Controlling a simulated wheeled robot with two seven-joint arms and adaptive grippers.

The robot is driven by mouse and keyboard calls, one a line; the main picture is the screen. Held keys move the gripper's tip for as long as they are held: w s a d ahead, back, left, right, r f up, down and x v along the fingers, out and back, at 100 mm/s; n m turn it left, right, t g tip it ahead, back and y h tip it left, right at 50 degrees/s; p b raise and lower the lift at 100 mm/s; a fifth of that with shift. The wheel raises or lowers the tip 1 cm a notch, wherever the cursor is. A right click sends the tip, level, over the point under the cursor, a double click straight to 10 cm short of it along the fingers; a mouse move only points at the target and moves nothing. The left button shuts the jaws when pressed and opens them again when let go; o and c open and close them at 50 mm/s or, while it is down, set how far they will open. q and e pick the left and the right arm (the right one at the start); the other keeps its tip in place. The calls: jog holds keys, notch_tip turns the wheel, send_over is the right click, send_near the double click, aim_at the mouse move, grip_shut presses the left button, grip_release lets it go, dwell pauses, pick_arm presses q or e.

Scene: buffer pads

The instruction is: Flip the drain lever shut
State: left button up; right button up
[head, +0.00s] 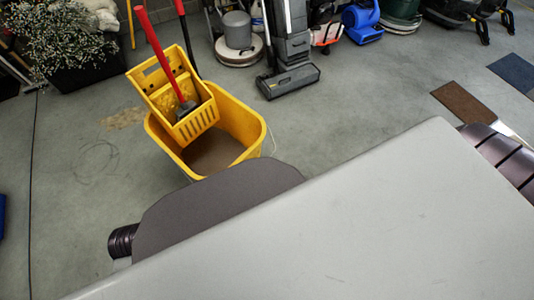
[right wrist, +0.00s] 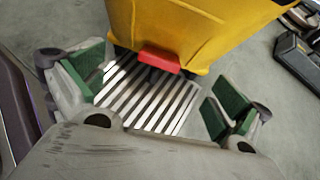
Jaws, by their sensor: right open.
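The yellow mop bucket (head: 257,125) stands on the floor left of centre in the head view, with a wringer (head: 160,85) on it and brown water inside. In the right wrist view its lower yellow wall (right wrist: 190,35) fills the top. A red drain lever (right wrist: 160,60) sticks out low on that wall, above a slatted metal floor grate (right wrist: 150,95). My right gripper (right wrist: 156,92) is open, its green-padded fingers wide apart on either side of the grate. The lever is ahead of the gap, and the pads look clear of it. My left gripper is not in view.
A red mop handle (head: 158,50) rises from the wringer. A plant (head: 65,40) stands at the upper left. An upright floor machine (head: 290,60) and a blue blower (head: 362,22) line the back. My own grey and dark parts cover the lower head view. Grey floor beside the bucket is clear.

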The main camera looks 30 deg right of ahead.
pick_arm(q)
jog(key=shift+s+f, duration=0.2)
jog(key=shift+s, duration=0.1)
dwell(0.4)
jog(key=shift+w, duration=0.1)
pick_arm(e)
jog(key=shift+s, duration=0.1)
jog(key=v, duration=1.1)
jog(key=shift+s+d+r, duration=0.15)
jog(key=shift+s+r, duration=0.1)
jog(key=shift+s, duration=0.05)
dwell(0.8)
